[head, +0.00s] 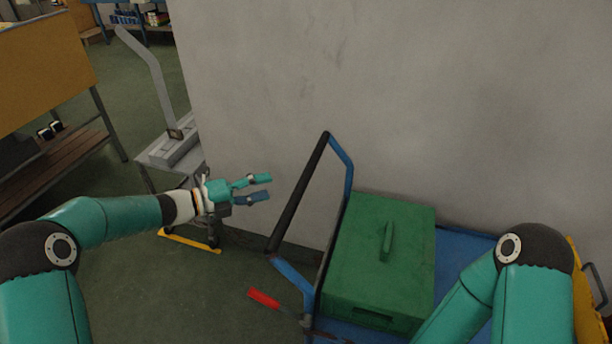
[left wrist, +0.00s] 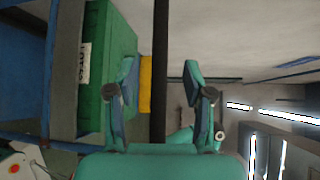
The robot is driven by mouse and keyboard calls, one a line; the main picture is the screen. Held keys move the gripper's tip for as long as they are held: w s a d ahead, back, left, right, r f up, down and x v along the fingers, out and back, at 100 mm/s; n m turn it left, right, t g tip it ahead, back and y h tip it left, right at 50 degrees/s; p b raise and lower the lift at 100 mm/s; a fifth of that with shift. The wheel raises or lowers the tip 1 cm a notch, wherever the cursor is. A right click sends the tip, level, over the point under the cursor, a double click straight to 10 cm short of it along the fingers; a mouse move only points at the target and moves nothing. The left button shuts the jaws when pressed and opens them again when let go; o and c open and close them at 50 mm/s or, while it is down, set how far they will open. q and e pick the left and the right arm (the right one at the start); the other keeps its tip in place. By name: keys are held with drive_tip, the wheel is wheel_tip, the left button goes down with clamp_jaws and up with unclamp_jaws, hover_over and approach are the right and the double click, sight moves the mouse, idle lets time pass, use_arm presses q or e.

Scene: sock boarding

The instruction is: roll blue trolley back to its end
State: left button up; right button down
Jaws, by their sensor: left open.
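The blue trolley (head: 464,252) stands against the grey wall at the lower right of the head view. Its blue handle frame rises at its left end, with a black grip bar (head: 299,193). A green box (head: 385,262) with a handle on its lid sits on the trolley. My left gripper (head: 270,188) is open and empty just left of the black bar. In the left wrist view the dark bar (left wrist: 160,75) shows between the open fingers, beyond their tips. My right arm comes in at the lower right of the head view; its gripper is out of the picture.
A grey stand (head: 180,148) with a tall upright part is behind my left gripper, with a yellow strip (head: 190,240) on the floor. A red-handled tool (head: 264,298) is left of the trolley. A wooden bench (head: 62,165) stands at far left. Green floor lies open between.

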sight(306, 178)
use_arm(q)
drive_tip(key=p+x, duration=0.2)
drive_tip(key=x, duration=1)
drive_tip(key=shift+w+d, duration=0.1)
drive_tip(key=shift+d, duration=0.05)
clamp_jaws()
